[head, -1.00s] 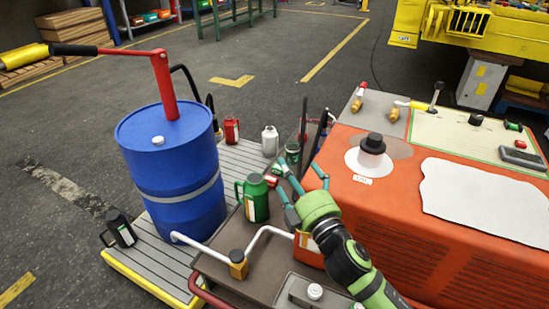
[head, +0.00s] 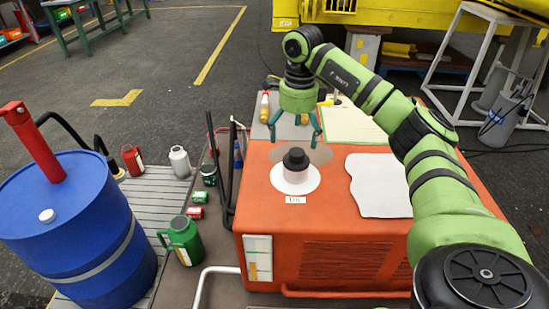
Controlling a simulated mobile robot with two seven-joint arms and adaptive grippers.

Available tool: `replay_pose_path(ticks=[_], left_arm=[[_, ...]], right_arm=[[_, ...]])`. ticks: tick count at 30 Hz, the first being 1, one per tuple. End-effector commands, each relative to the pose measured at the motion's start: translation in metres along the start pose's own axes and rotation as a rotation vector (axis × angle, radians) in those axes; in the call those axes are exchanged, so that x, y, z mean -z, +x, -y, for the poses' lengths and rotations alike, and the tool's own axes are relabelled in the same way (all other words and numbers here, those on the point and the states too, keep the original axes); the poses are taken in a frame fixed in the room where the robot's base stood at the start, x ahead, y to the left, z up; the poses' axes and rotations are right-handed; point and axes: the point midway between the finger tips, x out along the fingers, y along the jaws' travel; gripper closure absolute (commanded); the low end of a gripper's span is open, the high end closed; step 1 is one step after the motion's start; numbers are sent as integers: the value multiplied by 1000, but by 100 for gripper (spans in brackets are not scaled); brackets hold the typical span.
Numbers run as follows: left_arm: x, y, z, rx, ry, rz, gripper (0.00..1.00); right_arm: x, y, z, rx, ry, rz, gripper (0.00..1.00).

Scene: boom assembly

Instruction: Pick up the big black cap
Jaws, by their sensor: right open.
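The big black cap (head: 296,158) sits upright on a pale neck in the middle of a white disc (head: 282,181) on top of the orange machine (head: 325,225). An "OIL" label lies just in front of the disc. My right gripper (head: 294,139) hangs over the machine top with its fingers pointing down. It appears just above or behind the cap; the exact depth is hard to tell. Its teal fingers are spread apart with nothing between them. My left gripper is out of view.
A blue drum (head: 75,215) stands at the left. A green jug (head: 183,240) stands between the drum and the machine. Black upright levers (head: 229,175) rise along the machine's left edge. A white sheet (head: 379,184) lies right of the cap.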

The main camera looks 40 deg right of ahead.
Motion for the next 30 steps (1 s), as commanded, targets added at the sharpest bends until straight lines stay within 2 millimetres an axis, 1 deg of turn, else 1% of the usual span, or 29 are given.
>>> replay_pose_path(ticks=[1,3,8,13,16,19,25,26,27,29,30], left_arm=[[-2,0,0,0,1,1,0],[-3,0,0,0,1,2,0],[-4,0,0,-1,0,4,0],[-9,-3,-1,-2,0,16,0],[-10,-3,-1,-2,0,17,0],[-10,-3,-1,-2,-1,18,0],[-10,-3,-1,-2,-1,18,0],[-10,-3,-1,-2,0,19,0],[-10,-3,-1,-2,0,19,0],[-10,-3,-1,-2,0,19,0],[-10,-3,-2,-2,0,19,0]], right_arm=[[7,-1,2,2,10,-22,4],[11,4,4,3,15,-36,4],[11,22,3,3,13,-36,4],[11,48,2,1,12,-35,4],[11,60,2,2,12,-33,4],[11,66,2,3,12,-31,4],[11,66,2,4,12,-30,4],[11,66,2,4,12,-30,12],[11,66,2,4,12,-30,28],[11,66,2,4,12,-30,52],[11,66,2,3,12,-30,68]])
